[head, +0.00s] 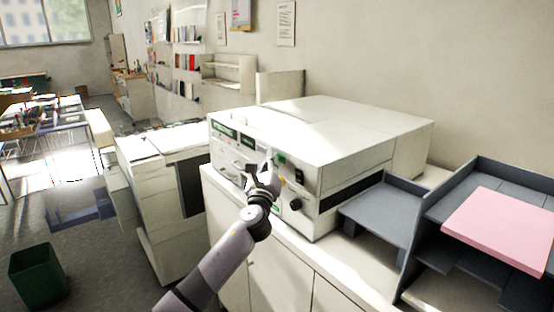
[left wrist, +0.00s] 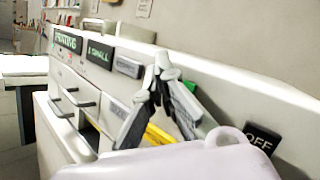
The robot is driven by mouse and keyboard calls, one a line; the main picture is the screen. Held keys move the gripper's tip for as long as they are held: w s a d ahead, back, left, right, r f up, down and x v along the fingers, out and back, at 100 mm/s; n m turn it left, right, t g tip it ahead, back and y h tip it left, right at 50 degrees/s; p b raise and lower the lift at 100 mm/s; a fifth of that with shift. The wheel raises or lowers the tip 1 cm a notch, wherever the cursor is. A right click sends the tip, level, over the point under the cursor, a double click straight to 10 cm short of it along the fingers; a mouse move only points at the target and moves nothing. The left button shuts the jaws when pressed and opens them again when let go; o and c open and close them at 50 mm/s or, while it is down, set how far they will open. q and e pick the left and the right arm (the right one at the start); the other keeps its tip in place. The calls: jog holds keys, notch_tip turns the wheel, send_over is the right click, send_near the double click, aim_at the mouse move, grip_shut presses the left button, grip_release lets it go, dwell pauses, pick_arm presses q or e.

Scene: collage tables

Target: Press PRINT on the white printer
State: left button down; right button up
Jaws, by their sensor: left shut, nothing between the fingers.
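The white printer (head: 330,125) stands on a white cabinet, its control front facing me. My left gripper (head: 268,162) is shut and empty, in front of the middle of that panel. In the left wrist view the closed fingertips (left wrist: 165,68) are at the panel, just left of a partly hidden green button (left wrist: 191,87); I cannot tell if they touch it. The green button (head: 281,158) also shows in the head view. A display (left wrist: 67,41) on the panel reads what looks like PRINTING, and another (left wrist: 99,54) reads SMALL. My right gripper is not in view.
An OFF switch (left wrist: 262,139) and a black knob (head: 296,204) are on the panel's right. Grey trays (head: 385,212) and a pink paper stack (head: 500,228) stand right of the printer. Another white machine (head: 160,150) is left, with a green bin (head: 37,275) on the floor.

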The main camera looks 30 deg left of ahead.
pick_arm(q)
jog(key=shift+s, duration=0.1)
dwell(0.3)
jog(key=shift+s+a+p, duration=0.3)
jog(key=shift+s+p, duration=0.1)
jog(key=shift+s, duration=0.3)
jog(key=s, duration=0.1)
jog(key=s+a+p, duration=0.1)
jog(key=s, duration=0.1)
jog(key=s+a, duration=0.1)
jog(key=shift+s+p, duration=0.3)
dwell(0.6)
